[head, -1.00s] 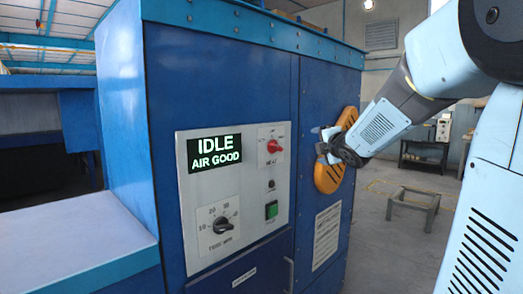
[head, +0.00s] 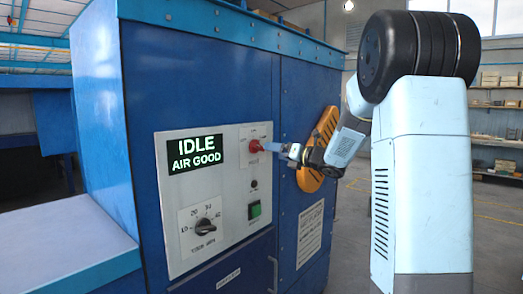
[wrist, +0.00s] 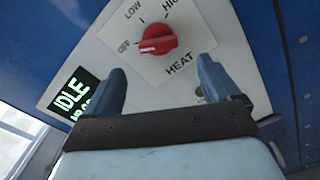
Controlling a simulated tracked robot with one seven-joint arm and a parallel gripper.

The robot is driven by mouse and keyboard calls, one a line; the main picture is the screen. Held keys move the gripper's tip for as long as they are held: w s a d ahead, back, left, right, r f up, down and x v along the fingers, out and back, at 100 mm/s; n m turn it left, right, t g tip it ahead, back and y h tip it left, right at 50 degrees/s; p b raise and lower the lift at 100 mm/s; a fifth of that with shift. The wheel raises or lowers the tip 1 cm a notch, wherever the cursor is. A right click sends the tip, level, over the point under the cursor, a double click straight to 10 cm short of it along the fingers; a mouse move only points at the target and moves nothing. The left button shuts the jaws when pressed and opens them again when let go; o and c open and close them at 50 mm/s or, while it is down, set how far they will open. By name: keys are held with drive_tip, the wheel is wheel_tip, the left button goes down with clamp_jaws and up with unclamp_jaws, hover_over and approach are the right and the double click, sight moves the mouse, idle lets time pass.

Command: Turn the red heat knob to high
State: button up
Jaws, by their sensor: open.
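The red heat knob (head: 255,146) is at the upper right of the pale control panel (head: 180,240). In the wrist view the knob (wrist: 157,38) sits among the marks OFF, LOW and HIGH, and its ridge lies toward OFF. My gripper (wrist: 160,72) is open, with one blue finger on either side below the knob in that view. The fingertips look short of the knob, with nothing between them. In the head view my gripper (head: 267,147) comes in from the right, its tips close to the knob; contact cannot be told.
The display (head: 196,154) reads IDLE, AIR GOOD. A black time knob (head: 206,227), a green button (head: 255,210) and a small black knob (head: 254,185) share the panel. An orange vented piece (head: 327,128) is on the cabinet behind my wrist.

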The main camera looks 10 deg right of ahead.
sight(261, 149)
drive_tip(key=x, duration=0.9)
drive_tip(key=shift+w, duration=0.1)
drive_tip(key=shift+c, duration=0.2)
